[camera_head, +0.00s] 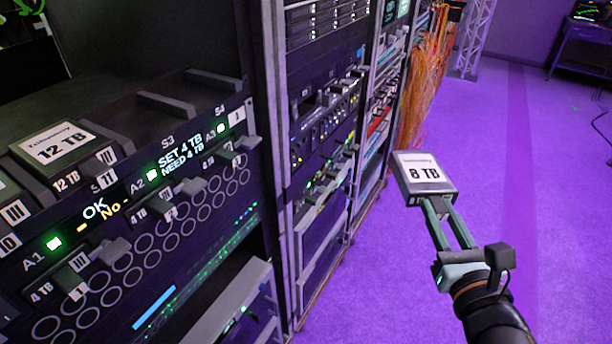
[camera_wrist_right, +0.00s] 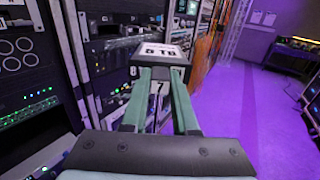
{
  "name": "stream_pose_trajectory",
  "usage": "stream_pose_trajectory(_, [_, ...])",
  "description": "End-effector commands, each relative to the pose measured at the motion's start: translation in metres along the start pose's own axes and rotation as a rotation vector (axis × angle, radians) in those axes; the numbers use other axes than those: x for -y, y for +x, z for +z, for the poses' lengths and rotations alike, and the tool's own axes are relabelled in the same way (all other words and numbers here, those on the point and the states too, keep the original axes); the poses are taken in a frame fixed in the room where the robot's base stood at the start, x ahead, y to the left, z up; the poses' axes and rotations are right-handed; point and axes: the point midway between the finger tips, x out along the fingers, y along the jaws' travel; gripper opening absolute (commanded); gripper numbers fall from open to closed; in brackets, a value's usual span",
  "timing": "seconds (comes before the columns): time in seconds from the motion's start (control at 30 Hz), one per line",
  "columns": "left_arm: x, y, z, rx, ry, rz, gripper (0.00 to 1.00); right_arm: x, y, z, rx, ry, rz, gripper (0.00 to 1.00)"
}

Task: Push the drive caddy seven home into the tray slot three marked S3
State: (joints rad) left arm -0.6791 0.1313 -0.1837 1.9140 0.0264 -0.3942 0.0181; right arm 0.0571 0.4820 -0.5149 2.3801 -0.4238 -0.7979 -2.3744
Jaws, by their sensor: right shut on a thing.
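Drive caddy seven (camera_head: 424,172), a grey block with a white 8 TB label on top, is held by my right gripper (camera_head: 438,203) in the open air right of the racks. In the right wrist view the caddy (camera_wrist_right: 163,52) sits at the fingertips, and a 7 shows on its near end. The tray (camera_head: 140,135) is on the rack at the left, well apart from the caddy. The S3 mark (camera_head: 167,143) is on its front edge, above a small display reading SET 4 TB, NEED 4 TB. The space behind S3 looks dark. My left gripper is not in view.
A caddy labelled 12 TB (camera_head: 57,145) sits in the tray, left of S3. Smaller 4 TB caddies (camera_head: 160,205) stick out of the front below. A tall rack (camera_head: 330,130) and orange cables (camera_head: 425,75) stand beyond. The purple floor (camera_head: 560,200) at right is clear.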

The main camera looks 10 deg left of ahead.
Motion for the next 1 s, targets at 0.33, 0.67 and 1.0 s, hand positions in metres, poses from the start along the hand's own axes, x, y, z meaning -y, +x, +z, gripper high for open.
stream_pose_trajectory(0.33, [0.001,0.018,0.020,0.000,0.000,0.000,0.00,-0.077,0.027,0.066,0.022,-0.005,0.326,0.00])
stream_pose_trajectory(0.67, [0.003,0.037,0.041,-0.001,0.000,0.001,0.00,-0.179,-0.006,0.127,0.027,0.003,0.757,0.00])
stream_pose_trajectory(1.0, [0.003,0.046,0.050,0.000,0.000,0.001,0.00,-0.231,-0.054,0.142,0.022,0.013,1.004,0.00])
